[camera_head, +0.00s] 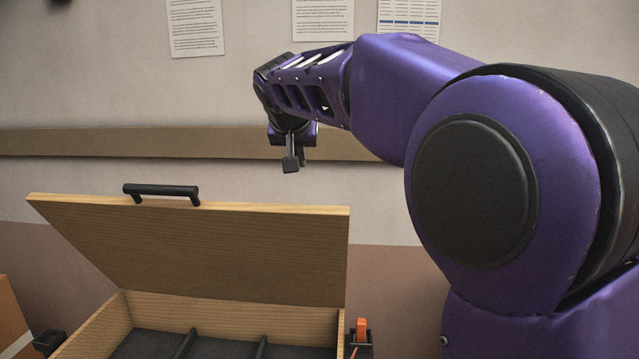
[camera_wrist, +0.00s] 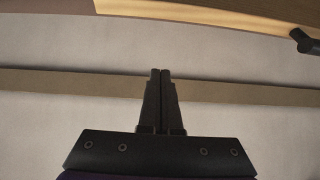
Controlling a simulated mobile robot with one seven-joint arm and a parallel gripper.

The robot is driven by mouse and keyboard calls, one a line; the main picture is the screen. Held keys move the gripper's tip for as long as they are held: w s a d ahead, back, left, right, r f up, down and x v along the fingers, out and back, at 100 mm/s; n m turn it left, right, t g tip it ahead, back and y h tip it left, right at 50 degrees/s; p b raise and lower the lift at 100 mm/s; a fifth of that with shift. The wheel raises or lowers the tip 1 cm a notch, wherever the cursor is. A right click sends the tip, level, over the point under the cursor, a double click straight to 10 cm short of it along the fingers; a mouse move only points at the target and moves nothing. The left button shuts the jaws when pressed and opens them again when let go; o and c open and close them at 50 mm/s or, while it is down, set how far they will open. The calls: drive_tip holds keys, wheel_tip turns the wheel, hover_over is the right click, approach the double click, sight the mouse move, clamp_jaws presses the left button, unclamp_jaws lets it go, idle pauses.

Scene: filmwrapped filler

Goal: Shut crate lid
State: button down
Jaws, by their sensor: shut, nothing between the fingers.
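The wooden crate (camera_head: 103,335) stands at the lower left in the head view, with dark dividers on its dark floor. Its lid (camera_head: 210,250) is raised and tilted open, with a black bar handle (camera_head: 162,190) on its top edge. My gripper (camera_head: 290,165) is above and behind the lid's upper edge, to the right of the handle, apart from both. In the wrist view my gripper (camera_wrist: 160,75) is shut and empty. The lid's edge (camera_wrist: 225,16) and part of the handle (camera_wrist: 304,42) show at the top of that view.
A wall with a wooden rail (camera_head: 150,142) and pinned papers (camera_head: 195,27) is behind. An orange and black item (camera_head: 361,330) is at the crate's right side. A cardboard box (camera_head: 12,315) and a black object (camera_head: 48,341) are at the lower left.

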sight(306, 206)
drive_tip(key=shift+g, duration=0.3)
drive_tip(key=x, duration=0.7)
drive_tip(key=d+x, duration=0.1)
drive_tip(key=x, duration=0.3)
drive_tip(key=shift+s+f+p, duration=0.15)
drive_tip(key=shift+s+p, duration=0.05)
drive_tip(key=shift+p, duration=0.2)
drive_tip(key=s, duration=0.1)
drive_tip(key=s+f, duration=0.1)
drive_tip(key=shift+s+a, duration=0.25)
drive_tip(key=shift+s, duration=0.1)
drive_tip(key=shift+s+f, duration=0.4)
drive_tip(key=shift+f, duration=0.1)
